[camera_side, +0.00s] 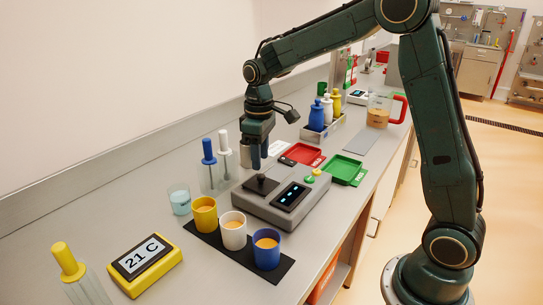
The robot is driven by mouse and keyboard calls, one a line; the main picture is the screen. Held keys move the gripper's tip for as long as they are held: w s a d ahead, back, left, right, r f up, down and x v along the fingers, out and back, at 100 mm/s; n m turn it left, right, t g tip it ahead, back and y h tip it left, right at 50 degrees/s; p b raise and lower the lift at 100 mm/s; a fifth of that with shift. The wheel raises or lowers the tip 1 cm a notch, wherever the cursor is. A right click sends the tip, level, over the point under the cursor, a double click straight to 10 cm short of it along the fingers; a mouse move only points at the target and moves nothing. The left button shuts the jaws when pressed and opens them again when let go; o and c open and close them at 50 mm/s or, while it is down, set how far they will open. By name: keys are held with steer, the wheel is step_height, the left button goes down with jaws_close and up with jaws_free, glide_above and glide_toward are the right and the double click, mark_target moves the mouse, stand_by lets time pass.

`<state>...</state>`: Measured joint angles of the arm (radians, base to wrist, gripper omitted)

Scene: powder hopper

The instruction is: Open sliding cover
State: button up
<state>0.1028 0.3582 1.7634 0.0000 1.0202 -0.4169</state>
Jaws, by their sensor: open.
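A grey device (307,217) stands on the bench with a dark display (292,197) and yellow and green buttons on top. A small dark plate (262,185) lies on its left end; it may be the sliding cover, but I cannot tell for sure. My gripper (257,167) points down just above this plate and is open. Its fingertips overlap the plate's far side in this view, so I cannot tell whether they touch it. No powder hopper can be clearly made out.
Yellow, white and blue cups (267,252) stand on a black mat (213,242) in front of the device. A glass beaker (180,200) and blue- and white-topped plungers (208,150) stand left. Red (302,152) and green (345,170) trays lie behind. A yellow thermometer (142,264) sits front left.

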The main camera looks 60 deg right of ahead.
mark_target(261, 175)
steer(key=shift+f, duration=2.3)
jaws_close()
